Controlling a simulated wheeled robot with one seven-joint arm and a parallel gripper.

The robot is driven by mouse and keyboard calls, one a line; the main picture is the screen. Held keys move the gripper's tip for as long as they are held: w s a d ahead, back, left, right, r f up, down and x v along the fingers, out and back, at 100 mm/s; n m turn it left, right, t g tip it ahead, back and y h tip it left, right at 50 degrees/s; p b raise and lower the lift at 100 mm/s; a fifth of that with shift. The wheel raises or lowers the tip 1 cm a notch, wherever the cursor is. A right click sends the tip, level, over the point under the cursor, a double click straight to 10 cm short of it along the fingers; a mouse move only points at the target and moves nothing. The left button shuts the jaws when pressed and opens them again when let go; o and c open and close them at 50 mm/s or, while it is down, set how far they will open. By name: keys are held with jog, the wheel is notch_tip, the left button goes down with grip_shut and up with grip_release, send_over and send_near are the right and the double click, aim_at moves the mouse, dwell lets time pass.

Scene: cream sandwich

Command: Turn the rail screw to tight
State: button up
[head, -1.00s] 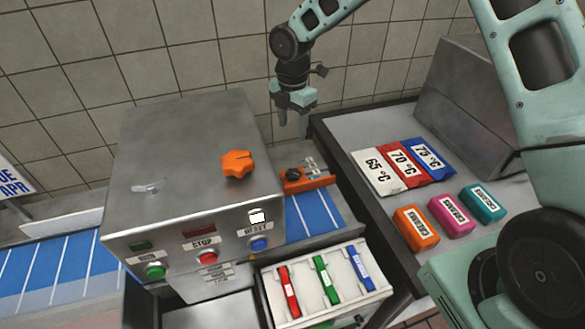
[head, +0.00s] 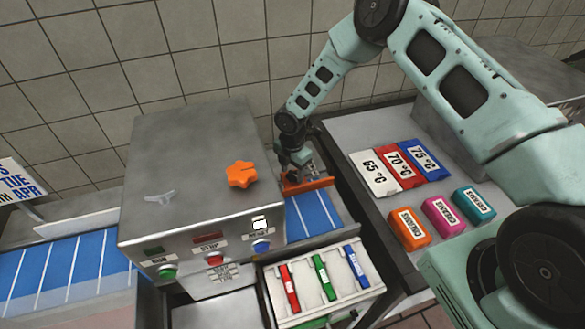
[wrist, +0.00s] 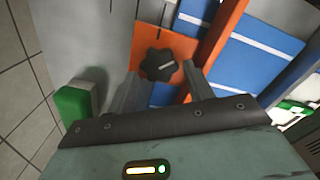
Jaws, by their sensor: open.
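The rail screw (wrist: 158,65) is a black lobed knob with a pale line across its top. It sits on an orange plate joined to the orange guide rail (head: 312,185), over the blue belt. My gripper (wrist: 162,82) is open, with one finger to each side just below the knob in the wrist view; nothing is between the fingers. Whether they touch the knob cannot be told. In the head view my gripper (head: 294,166) is at the rail's left end, behind the steel machine, and hides the knob.
The steel machine box (head: 180,150) with an orange star knob (head: 242,174) stands left of my gripper. Temperature cards (head: 375,173) and coloured blocks (head: 408,228) lie on the right counter.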

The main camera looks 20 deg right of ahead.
jog(key=shift+f, duration=0.3)
jog(key=c, duration=0.7)
